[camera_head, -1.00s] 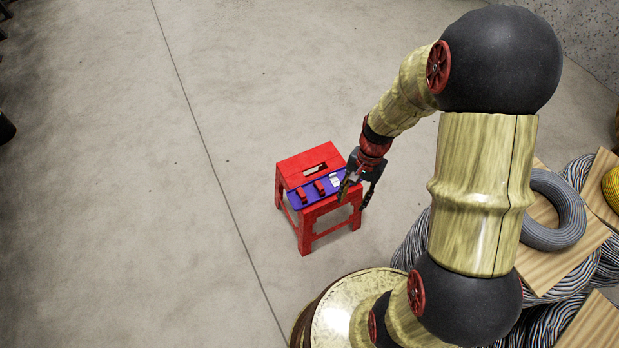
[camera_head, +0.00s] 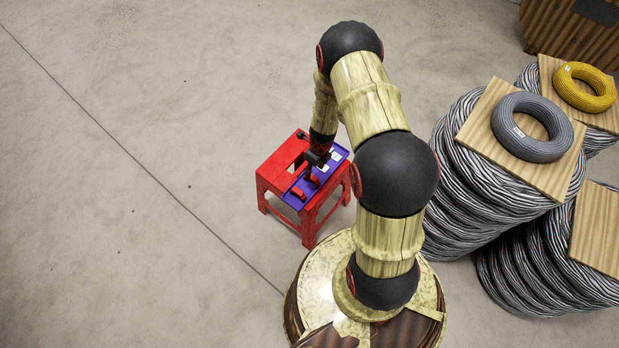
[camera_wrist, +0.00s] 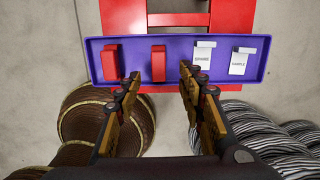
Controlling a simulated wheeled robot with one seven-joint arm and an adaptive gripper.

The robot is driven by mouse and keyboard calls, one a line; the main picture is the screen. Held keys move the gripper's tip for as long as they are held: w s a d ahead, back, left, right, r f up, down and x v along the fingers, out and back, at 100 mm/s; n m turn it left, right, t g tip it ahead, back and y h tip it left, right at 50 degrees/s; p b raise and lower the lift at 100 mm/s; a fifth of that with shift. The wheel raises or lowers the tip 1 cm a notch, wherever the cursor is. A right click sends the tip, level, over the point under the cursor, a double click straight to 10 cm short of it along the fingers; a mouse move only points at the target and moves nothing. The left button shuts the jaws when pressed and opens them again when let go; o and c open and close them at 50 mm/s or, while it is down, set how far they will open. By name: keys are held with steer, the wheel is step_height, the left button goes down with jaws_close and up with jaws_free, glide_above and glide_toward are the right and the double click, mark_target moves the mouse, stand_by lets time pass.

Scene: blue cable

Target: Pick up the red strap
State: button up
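Two small red straps lie in a blue-purple tray (camera_wrist: 282,43) on a red stool (camera_head: 272,175). In the wrist view one red strap (camera_wrist: 111,62) is at the left. The other red strap (camera_wrist: 158,63) is right of it, nearer the tray's middle. My gripper (camera_wrist: 159,80) is open and empty, its fingertips on either side of the second strap's line and apparently short of it. In the head view my gripper (camera_head: 317,160) is over the tray, partly hidden by my arm, and the straps are small. Its height above the straps is unclear.
Two white labelled pieces (camera_wrist: 204,55) (camera_wrist: 243,60) lie in the tray's right part. In the head view, stacked striped cable coils (camera_head: 458,190) with wooden boards, a grey coil (camera_head: 512,148) and a yellow coil (camera_head: 562,92) stand right. Floor left of the stool is clear.

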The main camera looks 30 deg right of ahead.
mark_target(312, 177)
steer(key=shift+w+a+f+b, duration=0.15)
steer(key=shift+f+b, duration=1.05)
steer(key=shift+f, duration=0.8)
steer(key=shift+w+a+f+b, duration=0.1)
steer(key=shift+f+b, duration=1.05)
steer(key=shift+f, duration=0.8)
steer(key=shift+r, duration=0.1)
steer(key=shift+c, duration=0.9)
steer(key=c, duration=0.7)
steer(key=shift+r, duration=0.1)
